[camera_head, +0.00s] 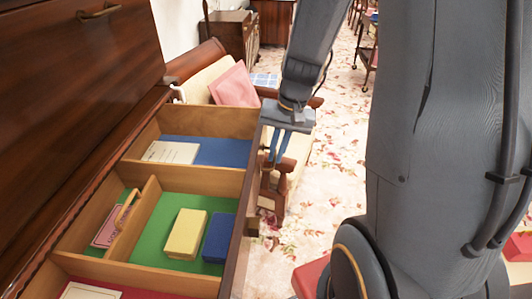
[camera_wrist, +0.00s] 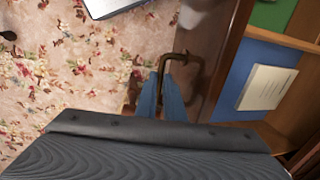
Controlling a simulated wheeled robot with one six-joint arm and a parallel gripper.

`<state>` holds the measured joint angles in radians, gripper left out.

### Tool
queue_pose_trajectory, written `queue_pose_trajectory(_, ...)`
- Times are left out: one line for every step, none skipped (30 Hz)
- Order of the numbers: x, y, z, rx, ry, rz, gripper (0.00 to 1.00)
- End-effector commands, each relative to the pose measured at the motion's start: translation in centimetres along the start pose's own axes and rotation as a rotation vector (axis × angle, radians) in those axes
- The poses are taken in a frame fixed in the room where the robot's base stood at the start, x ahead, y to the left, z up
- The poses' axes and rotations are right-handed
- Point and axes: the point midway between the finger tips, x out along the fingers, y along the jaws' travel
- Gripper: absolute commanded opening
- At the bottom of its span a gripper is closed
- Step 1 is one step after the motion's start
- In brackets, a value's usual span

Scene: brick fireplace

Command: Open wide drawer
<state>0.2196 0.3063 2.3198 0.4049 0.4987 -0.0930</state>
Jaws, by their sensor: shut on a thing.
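The wide wooden drawer (camera_head: 206,183) stands pulled out from the dark wooden cabinet (camera_head: 70,90) in the head view, its divided inside showing. In the wrist view its front panel (camera_wrist: 222,55) runs down the right of centre. My gripper (camera_head: 274,158) is at the outer face of the drawer front, beyond its far half. In the wrist view my gripper (camera_wrist: 166,98) has its blue fingers shut on the brass handle (camera_wrist: 184,58) of the drawer. The fingers partly hide the handle.
The drawer holds a yellow box (camera_head: 185,233), a blue box (camera_head: 219,237) and a cream card (camera_head: 171,152). A chair with a pink cushion (camera_head: 234,86) stands close behind the drawer. Floral carpet (camera_head: 335,150) lies open to the right of the drawer front.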

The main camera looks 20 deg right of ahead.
Motion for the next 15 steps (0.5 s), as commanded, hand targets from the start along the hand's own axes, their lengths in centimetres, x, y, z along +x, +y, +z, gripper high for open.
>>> queue_pose_trajectory(-0.11,0.18,-0.21,0.0,0.005,0.0,0.0)
queue_pose_trajectory(-0.12,0.24,-0.21,-0.001,0.005,0.0,0.0)
queue_pose_trajectory(-0.14,0.3,-0.22,-0.002,0.004,0.0,0.0)
queue_pose_trajectory(-0.15,0.33,-0.22,-0.003,0.004,0.0,0.0)
queue_pose_trajectory(-0.15,0.35,-0.22,-0.003,0.004,0.0,0.0)
queue_pose_trajectory(-0.16,0.36,-0.22,-0.003,0.004,0.0,0.0)
queue_pose_trajectory(-0.16,0.36,-0.21,-0.003,0.004,0.0,0.0)
queue_pose_trajectory(-0.16,0.36,-0.21,-0.003,0.004,0.0,0.0)
queue_pose_trajectory(-0.16,0.36,-0.21,-0.003,0.004,0.0,0.0)
queue_pose_trajectory(-0.16,0.36,-0.21,-0.003,0.004,0.0,0.0)
queue_pose_trajectory(-0.16,0.36,-0.21,-0.003,0.004,0.0,0.0)
queue_pose_trajectory(-0.16,0.37,-0.21,-0.003,0.004,0.0,0.0)
queue_pose_trajectory(-0.17,0.37,-0.21,-0.003,0.004,0.0,0.0)
queue_pose_trajectory(-0.17,0.37,-0.21,-0.002,0.004,0.0,0.0)
queue_pose_trajectory(-0.17,0.38,-0.21,-0.002,0.003,0.0,0.15)
